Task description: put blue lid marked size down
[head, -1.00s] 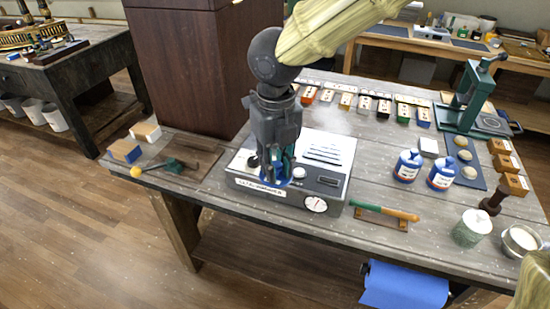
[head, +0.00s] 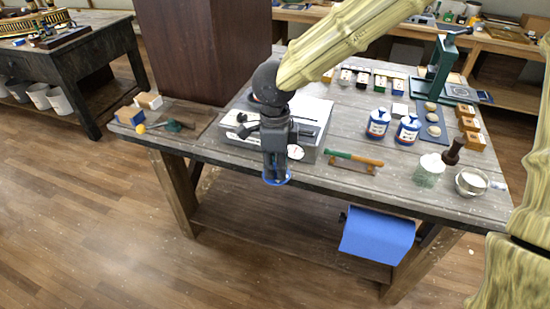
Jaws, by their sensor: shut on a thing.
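My gripper (head: 276,176) points down in the head view and is shut on a round blue lid (head: 286,181). The lid shows as a blue disc with a rim around the fingertips. In the picture it lies in front of the table's front edge, with the floor behind it. Any size marking on it cannot be read from here. The white and grey box-like device (head: 312,122) stands on the table behind my gripper, which hides part of it.
The grey wooden table (head: 345,188) holds two blue-and-white bottles (head: 377,125), a green-and-orange handled tool (head: 352,158), a glass jar (head: 428,172) and a metal bowl (head: 470,182). A dark wooden cabinet (head: 205,50) stands at the left. A blue cloth or roll (head: 377,236) hangs below the front edge.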

